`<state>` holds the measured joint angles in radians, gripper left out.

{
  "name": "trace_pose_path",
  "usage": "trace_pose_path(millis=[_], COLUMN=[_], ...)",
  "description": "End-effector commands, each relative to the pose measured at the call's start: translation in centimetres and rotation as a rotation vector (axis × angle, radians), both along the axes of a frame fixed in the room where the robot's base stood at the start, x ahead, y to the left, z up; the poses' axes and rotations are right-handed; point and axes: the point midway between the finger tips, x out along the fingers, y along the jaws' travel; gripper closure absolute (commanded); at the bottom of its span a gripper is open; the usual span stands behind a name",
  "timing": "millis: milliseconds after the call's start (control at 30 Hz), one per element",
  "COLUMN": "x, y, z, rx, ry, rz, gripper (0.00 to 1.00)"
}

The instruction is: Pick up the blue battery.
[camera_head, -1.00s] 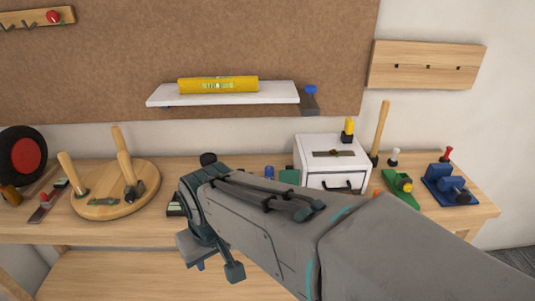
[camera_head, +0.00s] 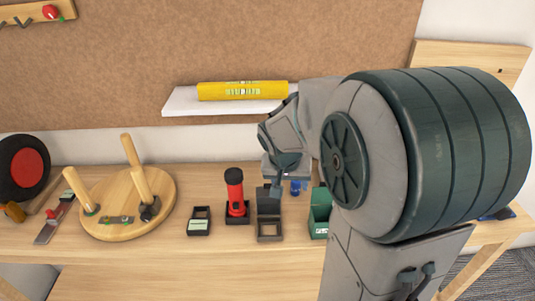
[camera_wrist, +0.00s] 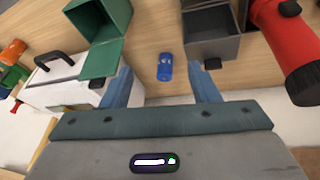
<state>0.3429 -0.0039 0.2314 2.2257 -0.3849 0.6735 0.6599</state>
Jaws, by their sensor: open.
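The blue battery (camera_wrist: 165,67) shows in the wrist view on the wooden table, upper middle, between the green box and the grey box. My gripper (camera_wrist: 160,70) is open, with one finger to each side of the battery in the picture. No contact between fingers and battery shows, and the height gap is hard to judge. In the head view my gripper (camera_head: 284,165) is over the rear of the table, partly hidden by my arm. A small blue patch shows below it there, but I cannot tell battery from fingertips.
An open green box (camera_head: 319,215) and an open grey box (camera_head: 270,228) flank the battery closely. A red flashlight (camera_head: 236,195) stands left of the grey box. A shelf with a yellow roll (camera_head: 242,91) is above.

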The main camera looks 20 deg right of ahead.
Motion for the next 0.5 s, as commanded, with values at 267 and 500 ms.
trace_pose_path(millis=[267,500], x=[6.1,7.9], y=[-4.0,-5.2], z=[-2.8,-4.3], rx=[0.044,0.070], ry=[-0.074,-0.102], rz=[-0.176,-0.230], gripper=[0.45,0.45])
